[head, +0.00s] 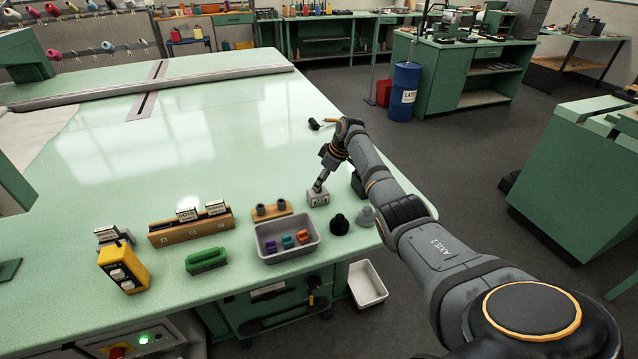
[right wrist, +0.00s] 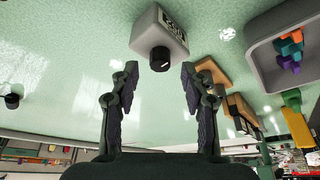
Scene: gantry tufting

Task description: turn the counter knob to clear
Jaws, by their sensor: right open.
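The counter is a small light grey box (head: 318,198) near the front right of the pale green table. In the right wrist view the counter (right wrist: 160,24) shows a dark display with digits, too small and angled to read surely. Its round black knob (right wrist: 161,60) faces my gripper. My right gripper (head: 320,184) is at the counter's upper side. In the right wrist view its fingers (right wrist: 159,72) are apart, one on each side of the knob, with gaps showing and nothing held. The knob is hidden in the head view. My left gripper is not in view.
A grey tray (head: 287,251) with coloured pieces lies in front and left of the counter. A wooden rack (head: 190,229), a green brush-like block (head: 207,260) and a yellow box (head: 123,268) stand farther left. Black and grey cones (head: 340,225) stand close on the right.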

